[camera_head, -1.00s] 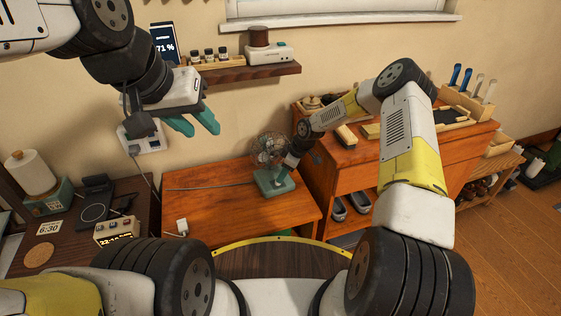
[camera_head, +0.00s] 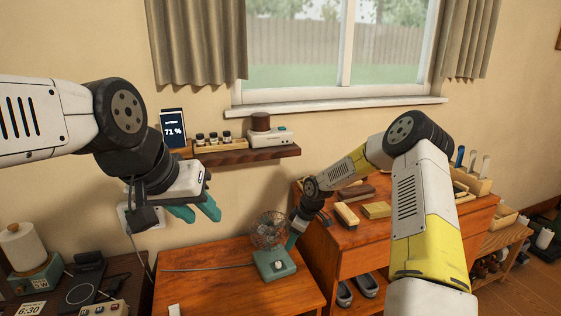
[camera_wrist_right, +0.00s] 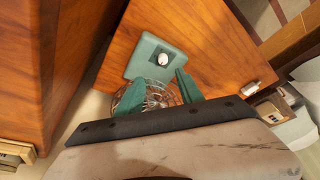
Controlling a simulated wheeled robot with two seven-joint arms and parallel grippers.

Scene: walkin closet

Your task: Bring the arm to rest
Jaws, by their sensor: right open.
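My right gripper (camera_head: 294,238) is low beside a small green desk fan (camera_head: 278,264) with a wire cage, which stands on the wooden desk. In the right wrist view my right gripper (camera_wrist_right: 160,94) has its two green fingers apart. The fan (camera_wrist_right: 150,60) shows beyond and between the fingers there; I cannot tell whether they touch it. My left gripper (camera_head: 200,213) hangs in front of the wall below the shelf, its green fingers apart and nothing between them.
A wall shelf (camera_head: 246,154) carries a display, small jars and a white device. A wooden cabinet (camera_head: 345,262) with brushes and blocks stands right of the desk (camera_head: 225,285). A dark side table with a paper roll (camera_head: 20,243) is at the left. A window is above.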

